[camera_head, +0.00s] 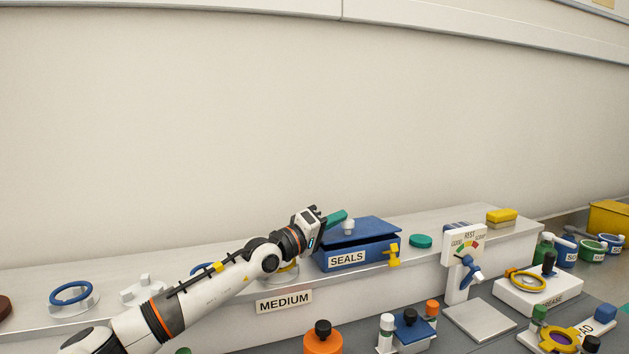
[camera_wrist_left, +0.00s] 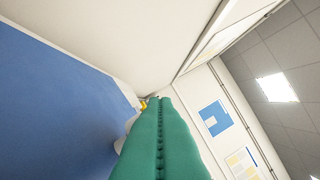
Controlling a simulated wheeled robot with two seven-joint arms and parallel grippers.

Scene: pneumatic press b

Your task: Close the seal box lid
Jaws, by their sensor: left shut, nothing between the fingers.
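The blue seal box (camera_head: 378,252), marked SEALS, stands on the grey ledge right of my left arm. Its blue lid (camera_head: 374,229) lies over the top, with a dark gap showing under its front edge, so it is not flush. A white knob (camera_head: 348,228) stands on the lid, and a yellow latch (camera_head: 393,257) is at the box's right front corner. My left gripper (camera_head: 345,213) has teal fingers, shut and empty, just above the lid's left back part near the knob. In the left wrist view the shut fingers (camera_wrist_left: 160,105) point past a blue surface, probably the lid (camera_wrist_left: 50,110). I cannot tell whether they touch it. My right gripper is out of view.
A teal disc (camera_head: 420,241) lies right of the box, with a gauge stand (camera_head: 463,245) beyond. A blue ring (camera_head: 71,293) sits at the ledge's left. A MEDIUM label (camera_head: 284,301) is on the front face. The wall rises behind; the air above the ledge is free.

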